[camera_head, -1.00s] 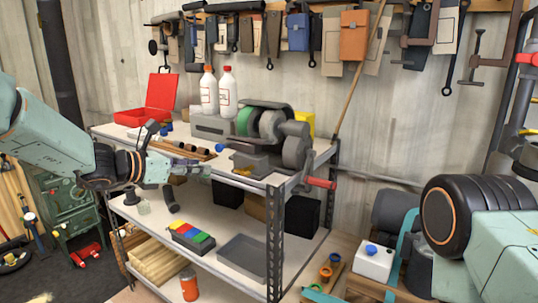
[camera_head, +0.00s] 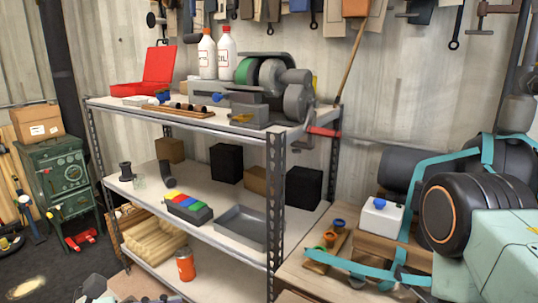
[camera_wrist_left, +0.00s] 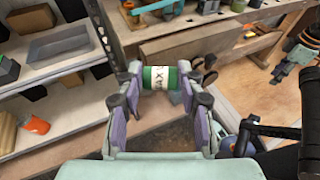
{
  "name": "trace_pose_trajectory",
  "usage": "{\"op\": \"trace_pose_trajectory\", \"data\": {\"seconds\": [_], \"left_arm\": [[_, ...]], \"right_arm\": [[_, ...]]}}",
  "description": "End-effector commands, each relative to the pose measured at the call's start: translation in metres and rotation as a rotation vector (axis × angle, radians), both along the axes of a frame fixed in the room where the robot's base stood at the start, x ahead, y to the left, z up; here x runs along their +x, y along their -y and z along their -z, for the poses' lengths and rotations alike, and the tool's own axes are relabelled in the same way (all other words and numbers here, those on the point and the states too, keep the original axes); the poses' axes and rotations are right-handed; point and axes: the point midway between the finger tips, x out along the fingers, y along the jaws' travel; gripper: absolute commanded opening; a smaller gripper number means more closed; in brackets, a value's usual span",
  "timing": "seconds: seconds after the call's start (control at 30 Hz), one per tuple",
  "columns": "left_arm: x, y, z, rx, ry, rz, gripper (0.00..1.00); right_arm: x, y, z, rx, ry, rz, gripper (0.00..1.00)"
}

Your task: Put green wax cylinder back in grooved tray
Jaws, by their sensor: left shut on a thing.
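The green wax cylinder (camera_wrist_left: 160,77), green with a white lettered label, is in the left wrist view. It lies crosswise between the fingertips of my left gripper (camera_wrist_left: 160,80), which is shut on it and holds it clear of the surfaces below. A wooden tray (camera_head: 180,113) with dark cylinders lies on the shelf top in the head view. A wooden holder (camera_head: 343,240) with orange, green and blue round pieces sits on the low bench at right. I cannot tell which of these is the grooved tray.
The metal shelf's post (camera_head: 275,205) stands between its boards and the low bench. A grey bin (camera_head: 240,228) and a box of coloured blocks (camera_head: 187,208) sit on the middle shelf. A grinder (camera_head: 268,85) stands above.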

Motion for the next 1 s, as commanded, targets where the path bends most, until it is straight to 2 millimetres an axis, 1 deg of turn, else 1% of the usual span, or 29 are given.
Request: {"op": "trace_pose_trajectory", "data": {"seconds": [0.03, 0.13, 0.27, 0.37, 0.6, 0.7, 0.8, 1.0], "left_arm": [[-0.005, 0.0, 0.012, -0.005, -0.001, -0.016, 0.13], [-0.007, -0.002, 0.023, -0.003, 0.0, -0.042, 0.13], [-0.007, -0.007, 0.032, 0.001, 0.001, -0.062, 0.13], [-0.007, -0.007, 0.037, 0.003, -0.001, -0.064, 0.13], [-0.016, -0.007, 0.069, 0.005, -0.009, -0.061, 0.13], [-0.018, -0.007, 0.077, 0.004, -0.005, -0.062, 0.13], [-0.019, -0.007, 0.08, 0.004, -0.002, -0.063, 0.13], [-0.019, -0.008, 0.079, 0.003, 0.0, -0.066, 0.13]], "right_arm": [[0.0, 0.0, 0.013, 0.0, 0.0, 0.0, 0.4], [0.0, 0.0, 0.023, 0.0, 0.0, 0.0, 0.4], [0.0, 0.0, 0.031, 0.0, 0.0, 0.0, 0.4], [0.0, 0.0, 0.032, 0.0, 0.0, 0.0, 0.4], [0.0, 0.0, 0.031, 0.0, 0.0, 0.0, 0.4], [0.0, 0.0, 0.031, 0.0, 0.0, 0.0, 0.4], [0.0, 0.0, 0.031, 0.0, 0.0, 0.0, 0.4], [0.0, 0.0, 0.031, 0.0, 0.0, 0.0, 0.4]]}}
